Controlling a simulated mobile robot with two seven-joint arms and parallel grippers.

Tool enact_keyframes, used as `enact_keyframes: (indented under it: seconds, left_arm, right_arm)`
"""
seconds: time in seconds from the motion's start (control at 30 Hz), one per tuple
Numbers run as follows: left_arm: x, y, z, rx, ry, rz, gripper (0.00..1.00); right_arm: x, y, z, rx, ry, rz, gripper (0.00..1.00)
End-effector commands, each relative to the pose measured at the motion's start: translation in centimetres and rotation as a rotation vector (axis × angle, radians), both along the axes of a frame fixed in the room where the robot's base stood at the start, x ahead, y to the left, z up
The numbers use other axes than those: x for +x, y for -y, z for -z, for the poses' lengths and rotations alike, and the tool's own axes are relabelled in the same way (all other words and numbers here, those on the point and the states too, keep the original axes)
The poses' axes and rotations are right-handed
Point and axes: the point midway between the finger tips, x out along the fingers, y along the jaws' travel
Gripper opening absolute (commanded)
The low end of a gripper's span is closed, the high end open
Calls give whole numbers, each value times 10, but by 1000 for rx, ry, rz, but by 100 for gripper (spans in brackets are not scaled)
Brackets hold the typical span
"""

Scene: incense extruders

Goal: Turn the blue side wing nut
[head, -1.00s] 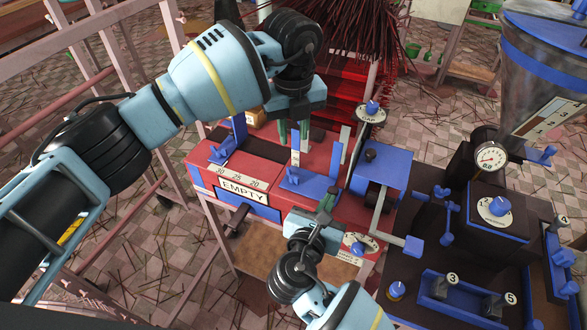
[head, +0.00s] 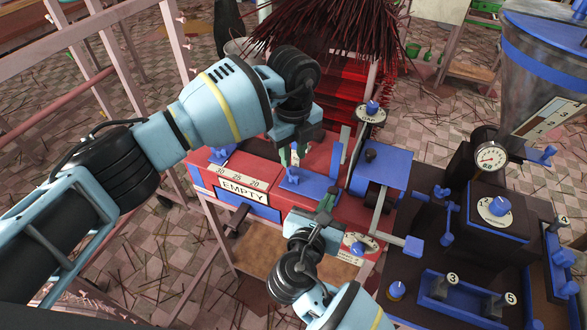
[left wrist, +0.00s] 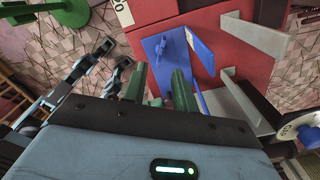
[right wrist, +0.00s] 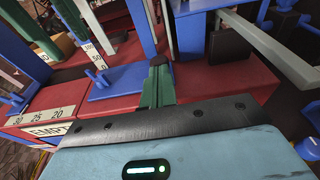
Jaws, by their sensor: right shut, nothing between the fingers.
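A blue wing nut (head: 293,175) stands on a blue bracket plate on the red machine. In the left wrist view this nut (left wrist: 158,70) lies just beyond my fingers, apart from them. A second blue wing nut (head: 218,155) is on another blue bracket further left; I cannot tell which one is the side nut. My left gripper (head: 291,155) is above and behind the nearer bracket, its green fingers apart and empty (left wrist: 160,85). My right gripper (head: 326,203) is shut and empty at the front of the red machine, near a dark knob; its closed fingers show in the right wrist view (right wrist: 156,82).
A grey-blue upright plate and a blue block (head: 378,165) stand right of the bracket. A white GAP dial (head: 371,112) is behind. The dark machine (head: 440,270) with blue knobs fills the right. An EMPTY label (head: 243,192) is on the red front.

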Motion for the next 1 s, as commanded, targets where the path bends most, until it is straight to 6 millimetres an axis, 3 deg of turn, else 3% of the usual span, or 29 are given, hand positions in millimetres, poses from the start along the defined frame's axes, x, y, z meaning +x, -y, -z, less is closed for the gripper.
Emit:
enact_keyframes:
  seconds: [0.1, 0.33, 0.77, 1.0]
  left_arm:
    - [-1, 0, 23, 1, -2, 0, 28]
    - [0, 0, 51, -1, -1, 0, 28]
    - [0, 0, 60, -1, 1, 1, 28]
    - [0, 0, 60, -1, 1, 1, 0]
  right_arm:
    - [0, 1, 1, -1, -1, 1, 0]
    - [0, 1, 1, -1, -1, 1, 0]
    - [0, 1, 1, -1, -1, 1, 0]
    - [0, 1, 1, -1, -1, 1, 0]
